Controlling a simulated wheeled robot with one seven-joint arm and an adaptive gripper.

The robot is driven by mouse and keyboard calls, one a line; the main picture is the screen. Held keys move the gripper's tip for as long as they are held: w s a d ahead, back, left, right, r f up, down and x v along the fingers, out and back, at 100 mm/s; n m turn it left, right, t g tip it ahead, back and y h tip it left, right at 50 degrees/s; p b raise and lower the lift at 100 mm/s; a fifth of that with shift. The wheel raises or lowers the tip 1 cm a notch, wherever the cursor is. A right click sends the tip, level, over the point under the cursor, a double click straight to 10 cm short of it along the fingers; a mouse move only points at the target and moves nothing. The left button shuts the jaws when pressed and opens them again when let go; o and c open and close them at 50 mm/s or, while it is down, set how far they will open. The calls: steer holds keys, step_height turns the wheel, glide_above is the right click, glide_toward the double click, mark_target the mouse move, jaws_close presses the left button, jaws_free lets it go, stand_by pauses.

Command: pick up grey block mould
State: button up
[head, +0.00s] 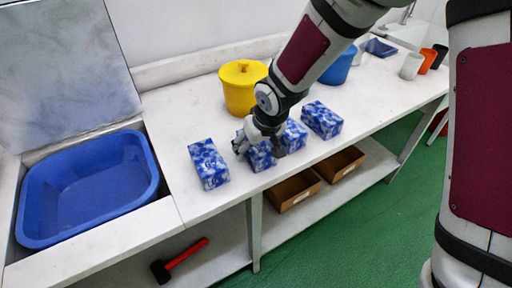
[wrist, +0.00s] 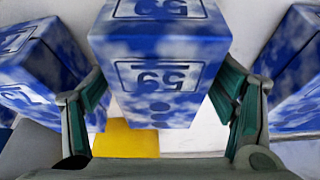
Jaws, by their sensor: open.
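No grey block mould shows; the blocks in view are mottled blue and white. My gripper (head: 260,142) is at the second block from the left (head: 262,158) on the white bench. In the wrist view my open gripper (wrist: 165,85) has one finger on each side of this block (wrist: 160,45), which bears a "59" mark and dots. Whether the fingers touch it I cannot tell. The leftmost block (head: 209,166) stands apart to the left. A third block (head: 294,136) is close on the right, partly hidden by my arm, and a fourth block (head: 322,120) is beyond it.
A yellow lidded tub (head: 240,92) stands behind the blocks, with a blue container (head: 340,68) farther right. A blue basin (head: 88,190) is sunk at left. Cups (head: 411,66) stand at the far end. Cardboard boxes (head: 294,192) and a red-handled hammer (head: 180,260) lie on the lower shelf.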

steer(key=c, duration=1.7)
jaws_close()
steer(key=shift+r, duration=0.1)
